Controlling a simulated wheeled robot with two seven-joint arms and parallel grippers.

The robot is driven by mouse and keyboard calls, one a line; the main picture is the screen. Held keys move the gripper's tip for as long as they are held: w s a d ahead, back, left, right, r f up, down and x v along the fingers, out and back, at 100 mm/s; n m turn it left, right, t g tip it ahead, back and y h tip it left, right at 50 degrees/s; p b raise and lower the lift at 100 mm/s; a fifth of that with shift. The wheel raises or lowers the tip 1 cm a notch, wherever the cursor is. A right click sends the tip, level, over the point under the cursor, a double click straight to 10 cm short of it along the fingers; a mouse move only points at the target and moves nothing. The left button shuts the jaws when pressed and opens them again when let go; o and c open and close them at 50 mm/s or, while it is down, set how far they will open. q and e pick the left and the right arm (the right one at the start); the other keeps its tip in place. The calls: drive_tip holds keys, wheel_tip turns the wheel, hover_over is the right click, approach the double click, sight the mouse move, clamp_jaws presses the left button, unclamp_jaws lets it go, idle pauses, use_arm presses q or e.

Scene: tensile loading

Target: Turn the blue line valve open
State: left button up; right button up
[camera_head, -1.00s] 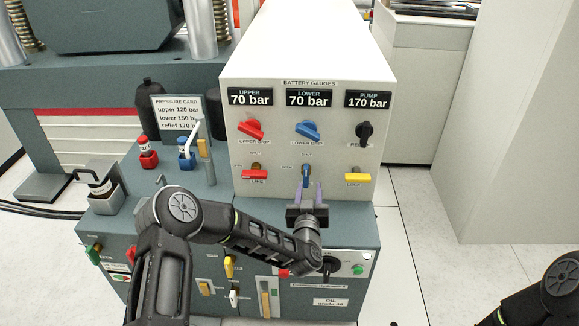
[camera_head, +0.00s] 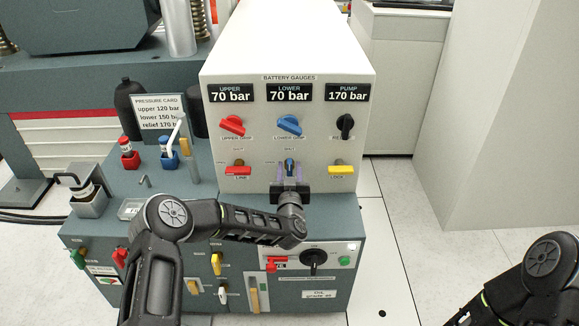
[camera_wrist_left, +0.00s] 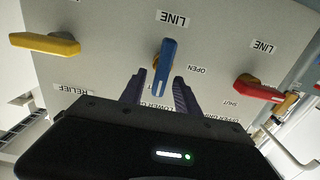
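The blue line valve (camera_head: 289,165) is a small lever low on the white panel (camera_head: 222,115). Its handle stands upright, in line with the SHUT label above it; the OPEN label is to its left. My left gripper (camera_head: 290,172) is in front of it with its two purple fingers spread. In the left wrist view, the blue handle (camera_wrist_left: 165,62) points down between the open fingers (camera_wrist_left: 160,92), with a gap visible on each side. My right gripper is not in view; only part of my right arm shows at the lower right.
A red line lever (camera_head: 238,170) and a yellow lock lever (camera_head: 341,170), both horizontal, flank the blue one. Red, blue (camera_head: 289,124) and black knobs sit above, under gauges reading 70, 70 and 170 bar. Clear floor (camera_head: 405,215) lies to the right.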

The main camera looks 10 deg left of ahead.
use_arm(q)
drive_tip(key=shift+w+a, duration=0.2)
drive_tip(key=shift+w, duration=0.5)
clamp_jaws()
